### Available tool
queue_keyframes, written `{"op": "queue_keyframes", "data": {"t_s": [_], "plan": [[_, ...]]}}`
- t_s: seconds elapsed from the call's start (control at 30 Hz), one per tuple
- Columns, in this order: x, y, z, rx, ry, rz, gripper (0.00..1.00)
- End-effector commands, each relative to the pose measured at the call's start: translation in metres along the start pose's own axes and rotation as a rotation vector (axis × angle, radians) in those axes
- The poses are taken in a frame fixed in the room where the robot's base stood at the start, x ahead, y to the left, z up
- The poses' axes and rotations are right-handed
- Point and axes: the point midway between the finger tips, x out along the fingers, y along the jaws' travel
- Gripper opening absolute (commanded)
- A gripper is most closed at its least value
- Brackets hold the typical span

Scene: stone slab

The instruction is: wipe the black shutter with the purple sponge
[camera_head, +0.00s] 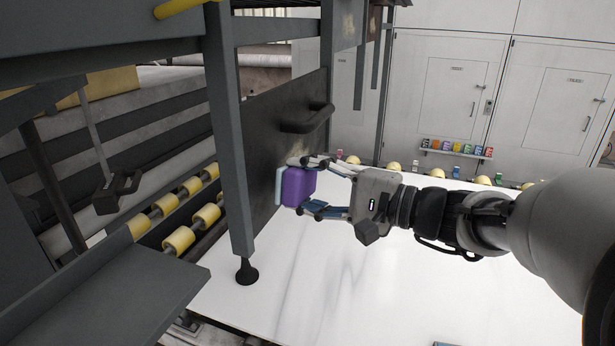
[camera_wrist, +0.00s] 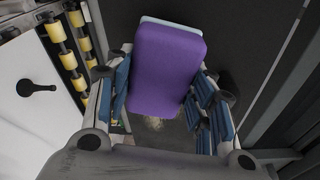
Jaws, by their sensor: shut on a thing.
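The purple sponge (camera_head: 298,186) has a pale blue layer on its far face. My gripper (camera_head: 312,187) is shut on it, with one finger on each side. In the wrist view the sponge (camera_wrist: 168,66) sits between the blue-padded fingers, its pale layer toward the black shutter (camera_wrist: 218,25). In the head view the shutter (camera_head: 262,150) is a dark upright panel with a black handle. The sponge is right at its lower part; I cannot tell if they touch. A pale dusty smudge (camera_wrist: 153,122) shows on the shutter in the wrist view, partly hidden by my gripper.
A grey frame post (camera_head: 230,130) stands left of the shutter. Yellow rollers (camera_head: 180,240) lie further left. The white slab (camera_head: 350,280) below my gripper is largely clear. A shelf of small coloured items (camera_head: 456,150) is on the back wall.

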Motion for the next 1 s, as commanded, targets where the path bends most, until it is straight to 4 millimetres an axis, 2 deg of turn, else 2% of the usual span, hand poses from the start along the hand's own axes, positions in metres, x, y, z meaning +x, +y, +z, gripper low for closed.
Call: {"op": "queue_keyframes", "data": {"t_s": [1.0], "plan": [[0.019,0.0,0.003,0.0,-0.001,0.0,0.3]]}}
